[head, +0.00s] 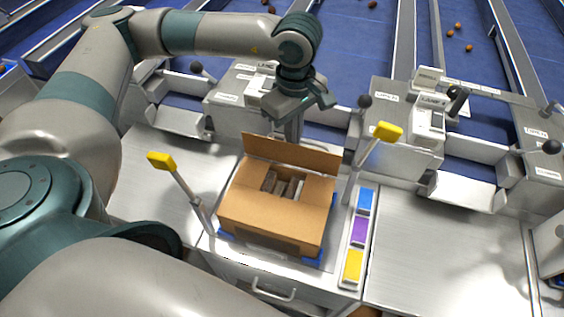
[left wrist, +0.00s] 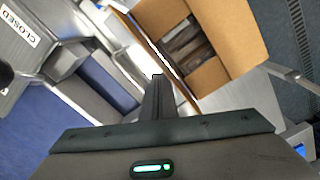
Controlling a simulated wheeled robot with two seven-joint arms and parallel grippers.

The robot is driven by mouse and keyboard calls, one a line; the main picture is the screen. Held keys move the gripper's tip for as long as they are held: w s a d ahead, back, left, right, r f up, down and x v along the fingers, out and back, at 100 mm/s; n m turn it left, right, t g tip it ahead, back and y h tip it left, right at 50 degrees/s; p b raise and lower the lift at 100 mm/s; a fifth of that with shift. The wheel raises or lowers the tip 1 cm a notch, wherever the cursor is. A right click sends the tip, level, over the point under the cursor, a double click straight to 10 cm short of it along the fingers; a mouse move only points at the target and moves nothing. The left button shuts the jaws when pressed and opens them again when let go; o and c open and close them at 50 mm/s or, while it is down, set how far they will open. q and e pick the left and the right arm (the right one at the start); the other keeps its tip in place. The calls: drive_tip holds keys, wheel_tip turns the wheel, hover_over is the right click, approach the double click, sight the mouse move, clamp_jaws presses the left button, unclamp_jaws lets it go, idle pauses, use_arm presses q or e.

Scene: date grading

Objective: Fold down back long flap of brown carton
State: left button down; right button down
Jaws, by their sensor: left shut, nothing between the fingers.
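The brown carton (head: 270,218) stands open on the steel bench, with dark packed contents (head: 284,186) showing inside. Its back long flap (head: 292,152) stands up along the far edge. My left gripper (head: 292,134) is shut and empty, pointing down just behind the back flap, which hides its fingertips. In the left wrist view the shut fingers (left wrist: 157,90) show beside the back flap (left wrist: 152,50), which is seen nearly edge-on; I cannot tell whether they touch. The carton's inside (left wrist: 188,45) also shows there. My right gripper is out of view.
Yellow-tipped levers (head: 161,161) (head: 388,131) stand left and right of the carton. A strip of blue, purple and yellow blocks (head: 359,231) lies to its right. Grey lane units (head: 400,130) stand behind. The bench at right (head: 430,250) is clear.

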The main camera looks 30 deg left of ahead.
use_arm(q)
drive_tip(key=shift+s+d+r+b, duration=0.1)
drive_tip(key=shift+s+d+b, duration=0.15)
drive_tip(key=shift+s, duration=0.65)
drive_tip(key=shift+s+d+b, duration=0.1)
drive_tip(key=shift+s+d, duration=0.1)
drive_tip(key=shift+s, duration=0.65)
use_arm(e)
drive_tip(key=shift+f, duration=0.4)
use_arm(q)
drive_tip(key=shift+s, duration=0.15)
drive_tip(key=shift+s+d+b, duration=0.2)
drive_tip(key=shift+s, duration=0.45)
drive_tip(key=shift+s+d+b, duration=0.15)
drive_tip(key=shift+s+b, duration=0.05)
drive_tip(key=shift+s, duration=0.4)
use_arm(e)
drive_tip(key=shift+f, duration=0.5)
